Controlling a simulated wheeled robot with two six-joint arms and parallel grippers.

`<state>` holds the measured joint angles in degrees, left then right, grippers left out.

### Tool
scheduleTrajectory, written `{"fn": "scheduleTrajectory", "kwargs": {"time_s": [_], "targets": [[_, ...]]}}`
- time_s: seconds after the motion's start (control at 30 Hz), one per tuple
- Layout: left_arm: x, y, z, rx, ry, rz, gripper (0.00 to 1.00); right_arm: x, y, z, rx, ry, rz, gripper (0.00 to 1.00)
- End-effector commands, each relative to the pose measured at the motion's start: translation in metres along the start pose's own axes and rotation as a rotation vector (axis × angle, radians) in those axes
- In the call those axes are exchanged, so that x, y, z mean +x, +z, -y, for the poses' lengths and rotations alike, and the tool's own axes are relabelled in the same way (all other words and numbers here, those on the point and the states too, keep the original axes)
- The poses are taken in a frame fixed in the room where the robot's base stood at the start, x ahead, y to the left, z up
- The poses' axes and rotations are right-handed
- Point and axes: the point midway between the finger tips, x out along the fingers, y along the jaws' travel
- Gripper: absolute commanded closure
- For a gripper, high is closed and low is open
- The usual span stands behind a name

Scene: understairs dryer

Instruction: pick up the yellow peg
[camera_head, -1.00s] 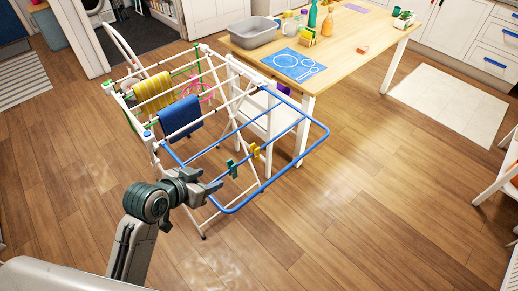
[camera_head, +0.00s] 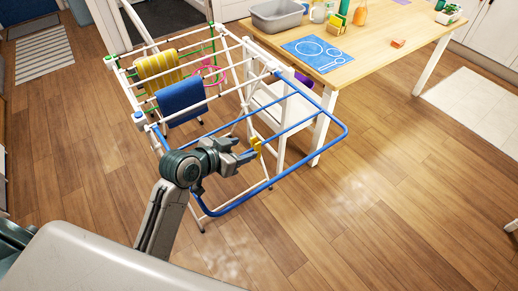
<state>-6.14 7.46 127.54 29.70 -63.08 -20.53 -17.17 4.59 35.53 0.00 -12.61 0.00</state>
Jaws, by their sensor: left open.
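The yellow peg (camera_head: 257,146) is on the blue rail of the drying rack (camera_head: 302,140). It shows just to the right of my left gripper's fingertips. My left gripper (camera_head: 246,149) is open, with its fingers pointing right towards the peg. In this view the fingertips overlap or nearly meet the peg's left edge; I cannot tell whether they touch it. The teal peg seen earlier on the same rail is mostly or wholly hidden behind my left gripper. My right gripper is not in view.
A yellow striped cloth (camera_head: 158,68) and a blue towel (camera_head: 183,102) hang on the rack. A white chair (camera_head: 283,108) stands behind the rack by the wooden table (camera_head: 375,60). The table holds a grey tub (camera_head: 277,18) and a blue placemat (camera_head: 318,53). Floor at right is clear.

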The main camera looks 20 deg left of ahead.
Motion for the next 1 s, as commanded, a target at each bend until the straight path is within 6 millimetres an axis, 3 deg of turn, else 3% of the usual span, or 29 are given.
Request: {"fn": "scheduleTrajectory", "kwargs": {"time_s": [0.2, 0.37, 0.7, 1.0], "targets": [[0.031, -0.003, 0.0, -0.004, 0.001, 0.0, 0.46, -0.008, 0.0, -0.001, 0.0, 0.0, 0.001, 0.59], [0.042, -0.004, 0.0, -0.001, 0.001, -0.001, 0.46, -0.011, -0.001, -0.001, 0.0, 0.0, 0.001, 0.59], [0.084, -0.009, 0.001, -0.002, 0.0, 0.001, 0.46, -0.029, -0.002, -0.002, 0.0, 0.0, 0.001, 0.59], [0.09, -0.007, 0.001, 0.0, -0.001, 0.0, 0.46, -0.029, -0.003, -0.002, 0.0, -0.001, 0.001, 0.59]]}}
